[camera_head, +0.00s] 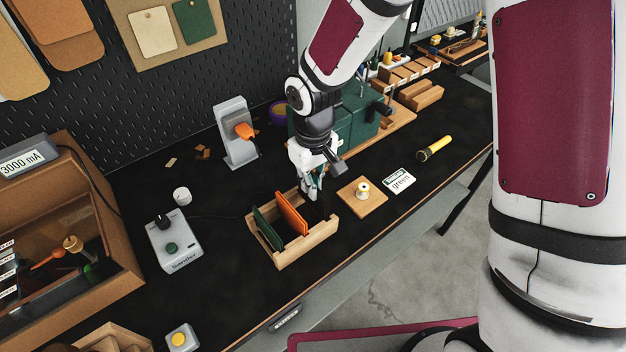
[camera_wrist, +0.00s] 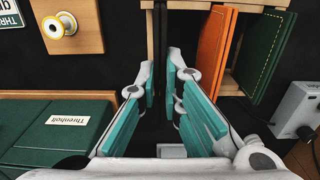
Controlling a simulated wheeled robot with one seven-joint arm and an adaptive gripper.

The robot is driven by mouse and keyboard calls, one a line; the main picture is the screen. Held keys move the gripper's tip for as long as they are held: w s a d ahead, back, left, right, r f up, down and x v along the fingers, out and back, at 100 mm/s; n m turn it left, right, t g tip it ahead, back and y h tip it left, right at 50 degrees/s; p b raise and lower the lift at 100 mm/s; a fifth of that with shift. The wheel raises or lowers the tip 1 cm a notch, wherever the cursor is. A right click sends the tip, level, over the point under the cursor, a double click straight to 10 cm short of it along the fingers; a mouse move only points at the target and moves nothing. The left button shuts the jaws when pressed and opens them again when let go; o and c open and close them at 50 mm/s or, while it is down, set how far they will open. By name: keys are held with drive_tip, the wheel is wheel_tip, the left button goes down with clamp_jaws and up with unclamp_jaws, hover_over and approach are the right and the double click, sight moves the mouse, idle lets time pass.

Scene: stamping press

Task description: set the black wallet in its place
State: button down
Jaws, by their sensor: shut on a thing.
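My gripper (camera_head: 313,186) is at the right end of a slotted wooden rack (camera_head: 292,256), pointing down. Its teal-padded fingers (camera_wrist: 162,82) are shut on the black wallet (camera_wrist: 161,60), a thin dark panel hard to tell from the dark background. In the head view the wallet is mostly lost in the dark right part of the rack, so I cannot tell how deep it sits. An orange wallet (camera_head: 291,214) and a green wallet (camera_head: 267,229) stand upright in the rack, left of my gripper.
A wooden block with a spool (camera_head: 362,192), a "green" card (camera_head: 398,181) and a yellow flashlight (camera_head: 434,148) lie to the right. A Sander control box (camera_head: 174,240) is on the left. Bench is clear before the rack.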

drive_tip(key=shift+f, duration=0.3)
drive_tip(key=shift+f, duration=0.35)
drive_tip(key=shift+f+b, duration=0.5)
drive_tip(key=shift+f, duration=0.3)
drive_tip(key=c, duration=1.7)
unclamp_jaws()
drive_tip(key=shift+o, duration=0.2)
drive_tip(key=shift+r, duration=0.1)
wheel_tip(320, 180, up, 12)
drive_tip(key=shift+f, duration=0.1)
